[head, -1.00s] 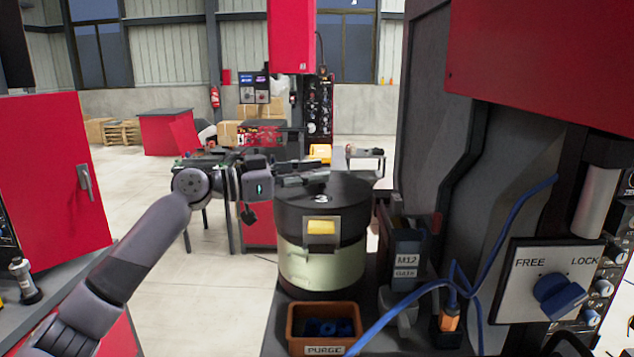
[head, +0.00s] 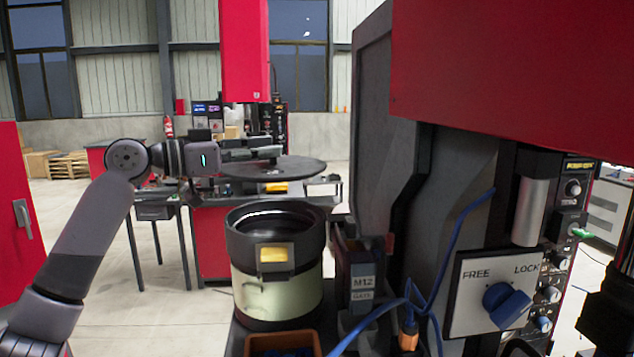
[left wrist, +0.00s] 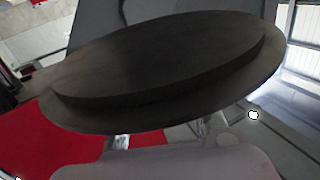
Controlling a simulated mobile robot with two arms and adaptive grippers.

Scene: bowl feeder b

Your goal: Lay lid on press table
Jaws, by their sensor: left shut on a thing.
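The lid (head: 300,168) is a dark flat disc held in the air above and behind the bowl feeder. My left gripper (head: 262,153) is shut on it near its upper middle. In the left wrist view the lid (left wrist: 160,70) fills most of the picture and hides much behind it. The bowl feeder (head: 275,290) is a pale green drum with a black rim and a yellow latch, and its top is open. I cannot make out clearly which surface is the press table. My right gripper does not show.
A brown bin (head: 284,346) stands in front of the feeder. A FREE/LOCK switch panel (head: 495,290) and the red machine (head: 510,70) fill the right side. Open floor lies at the left.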

